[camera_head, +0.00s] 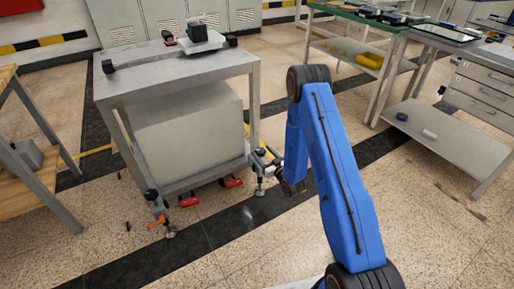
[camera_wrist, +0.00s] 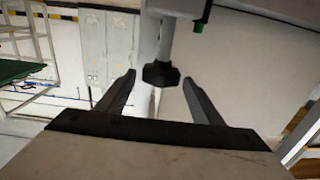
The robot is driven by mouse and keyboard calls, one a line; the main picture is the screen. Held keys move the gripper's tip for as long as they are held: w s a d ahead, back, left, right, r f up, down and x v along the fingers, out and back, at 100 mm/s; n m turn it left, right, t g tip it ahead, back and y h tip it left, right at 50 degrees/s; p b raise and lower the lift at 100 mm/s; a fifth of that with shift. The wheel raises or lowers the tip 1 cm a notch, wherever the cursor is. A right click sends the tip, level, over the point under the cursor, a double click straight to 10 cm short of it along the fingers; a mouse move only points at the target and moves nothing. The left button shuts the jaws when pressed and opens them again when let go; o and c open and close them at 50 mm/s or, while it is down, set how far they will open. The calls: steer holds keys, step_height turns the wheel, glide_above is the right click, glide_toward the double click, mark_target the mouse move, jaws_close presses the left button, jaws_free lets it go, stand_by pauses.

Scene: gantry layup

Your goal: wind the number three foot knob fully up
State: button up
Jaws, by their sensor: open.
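A grey wheeled cart (camera_head: 180,80) carries a pale box-shaped cabinet on its lower level. In the wrist view a dark lobed knob (camera_wrist: 160,74) sits on a light metal stem, close to the cart's frame. In the picture it lies between the tips of my open gripper (camera_wrist: 159,80), with a gap on each side. I cannot tell how deep it is between the fingers. In the head view my gripper (camera_head: 268,162) is at the cart's front right corner, beside a levelling foot (camera_head: 260,189). No number is readable on the foot.
Another foot with an orange lever (camera_head: 157,219) stands at the cart's front left corner. Red caster parts (camera_head: 231,181) show below the cart. A wooden bench (camera_head: 30,160) stands left and a steel bench (camera_head: 440,130) right. The floor in front is mostly clear.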

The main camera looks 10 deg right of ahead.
steer(key=shift+x, duration=2.9)
steer(key=c, duration=1)
